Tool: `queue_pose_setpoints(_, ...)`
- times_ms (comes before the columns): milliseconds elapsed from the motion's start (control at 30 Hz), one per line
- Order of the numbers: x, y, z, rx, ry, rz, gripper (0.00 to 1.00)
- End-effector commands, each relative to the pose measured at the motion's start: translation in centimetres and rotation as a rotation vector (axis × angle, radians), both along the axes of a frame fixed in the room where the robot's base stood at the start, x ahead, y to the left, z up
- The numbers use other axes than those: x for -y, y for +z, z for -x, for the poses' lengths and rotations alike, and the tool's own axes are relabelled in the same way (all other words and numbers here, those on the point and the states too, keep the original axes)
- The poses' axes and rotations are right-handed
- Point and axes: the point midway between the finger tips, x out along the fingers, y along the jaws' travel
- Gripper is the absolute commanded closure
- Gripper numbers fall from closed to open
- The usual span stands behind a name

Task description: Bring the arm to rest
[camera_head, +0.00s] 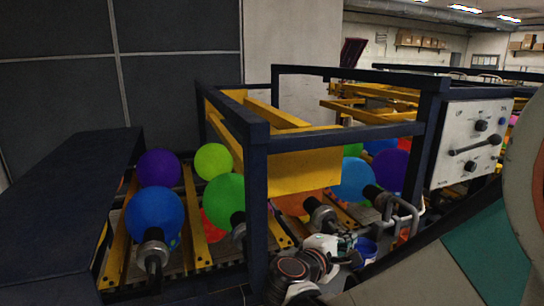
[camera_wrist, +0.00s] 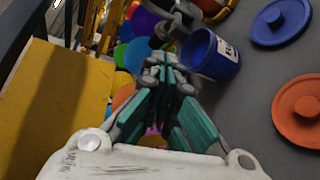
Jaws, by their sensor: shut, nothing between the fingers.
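My gripper (camera_wrist: 166,77) is shut and empty in the wrist view, its teal fingers drawn together. It also shows small in the head view (camera_head: 343,243), low beside the printing machine. In the wrist view a blue bucket (camera_wrist: 212,58) with a white label is just right of the fingertips, and I cannot tell whether they touch. The bucket shows partly hidden in the head view (camera_head: 366,250). My arm links show at the bottom and right of the head view.
The machine's dark frame (camera_head: 258,200) and yellow panel (camera_head: 303,172) stand close by. Several balloons, one blue (camera_head: 154,214), sit on the machine. A control panel (camera_head: 470,143) is at right. A blue lid (camera_wrist: 281,20) and an orange-red lid (camera_wrist: 299,111) lie on grey surface.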

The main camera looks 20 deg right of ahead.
Motion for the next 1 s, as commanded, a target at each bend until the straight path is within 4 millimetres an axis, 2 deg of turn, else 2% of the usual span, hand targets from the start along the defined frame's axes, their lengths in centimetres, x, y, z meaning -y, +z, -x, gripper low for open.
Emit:
queue_pose_setpoints(267,-0.4,-0.8,1.1,0.020,-0.003,-0.144,1.00)
queue_pose_setpoints(567,-2.1,-2.3,3.1,0.068,-0.020,-0.424,1.00)
queue_pose_setpoints(767,-5.4,-3.4,5.8,0.131,-0.060,-0.750,1.00)
queue_pose_setpoints(1000,-10.8,-3.4,9.5,0.223,-0.140,-1.157,1.00)
